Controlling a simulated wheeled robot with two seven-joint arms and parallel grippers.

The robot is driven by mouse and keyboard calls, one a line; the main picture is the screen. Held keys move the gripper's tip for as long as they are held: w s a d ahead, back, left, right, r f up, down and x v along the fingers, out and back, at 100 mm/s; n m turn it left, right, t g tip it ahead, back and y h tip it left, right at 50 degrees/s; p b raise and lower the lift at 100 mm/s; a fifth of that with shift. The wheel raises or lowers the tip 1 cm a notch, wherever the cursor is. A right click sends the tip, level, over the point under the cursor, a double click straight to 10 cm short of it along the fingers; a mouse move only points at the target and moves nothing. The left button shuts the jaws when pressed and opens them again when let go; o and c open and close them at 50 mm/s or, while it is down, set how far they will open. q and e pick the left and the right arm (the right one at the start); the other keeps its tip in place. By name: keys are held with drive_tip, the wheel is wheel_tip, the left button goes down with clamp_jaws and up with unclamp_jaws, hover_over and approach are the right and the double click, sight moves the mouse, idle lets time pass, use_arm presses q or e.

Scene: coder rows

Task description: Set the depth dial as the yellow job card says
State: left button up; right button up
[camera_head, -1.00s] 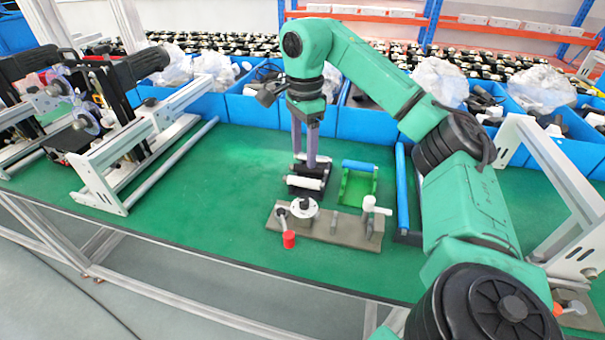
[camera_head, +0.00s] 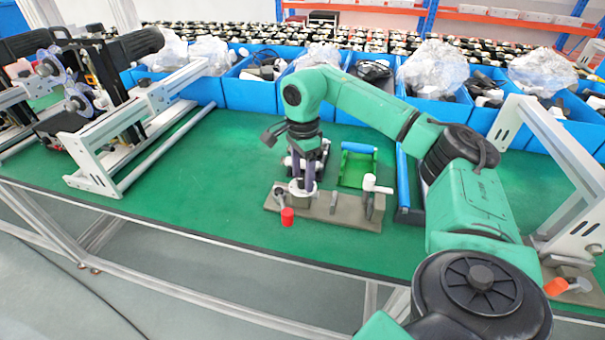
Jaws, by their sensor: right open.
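A white round dial (camera_head: 294,190) with a dark centre knob sits on a grey-brown base block (camera_head: 335,205) near the front of the green bench. My right gripper (camera_head: 304,186) comes down from above with its fingers spread, and its tips are at the dial. The fingers hide part of the dial and its knob, and I cannot tell whether they touch it. The dial's marks are too small to read. I see no yellow job card. My left gripper is out of view.
A lever with a red knob (camera_head: 287,216) and a white handle (camera_head: 371,184) stand on the same block. A green tray (camera_head: 356,168) lies behind it. A metal frame (camera_head: 95,160) stands left, and blue bins (camera_head: 250,94) line the back. The bench's left middle is clear.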

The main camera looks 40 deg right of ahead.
drive_tip(key=shift+d, duration=0.1)
drive_tip(key=c, duration=0.7)
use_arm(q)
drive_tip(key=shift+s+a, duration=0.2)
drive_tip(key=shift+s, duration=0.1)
use_arm(e)
clamp_jaws()
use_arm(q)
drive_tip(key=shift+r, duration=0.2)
use_arm(e)
drive_tip(key=shift+m, duration=0.3)
drive_tip(key=m+p, duration=0.2)
drive_tip(key=m, duration=0.2)
drive_tip(key=shift+r, duration=0.15)
drive_tip(key=m+p, duration=0.2)
drive_tip(key=m, duration=0.4)
drive_tip(key=shift+w+m, duration=0.1)
drive_tip(key=shift+m, duration=0.3)
drive_tip(key=m+p, duration=0.1)
drive_tip(key=m, duration=0.5)
drive_tip(key=shift+r, duration=0.1)
use_arm(q)
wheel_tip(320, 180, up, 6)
drive_tip(key=p, duration=0.1)
use_arm(e)
drive_tip(key=m, duration=0.6)
drive_tip(key=shift+w+m, duration=0.1)
drive_tip(key=shift+m, duration=0.2)
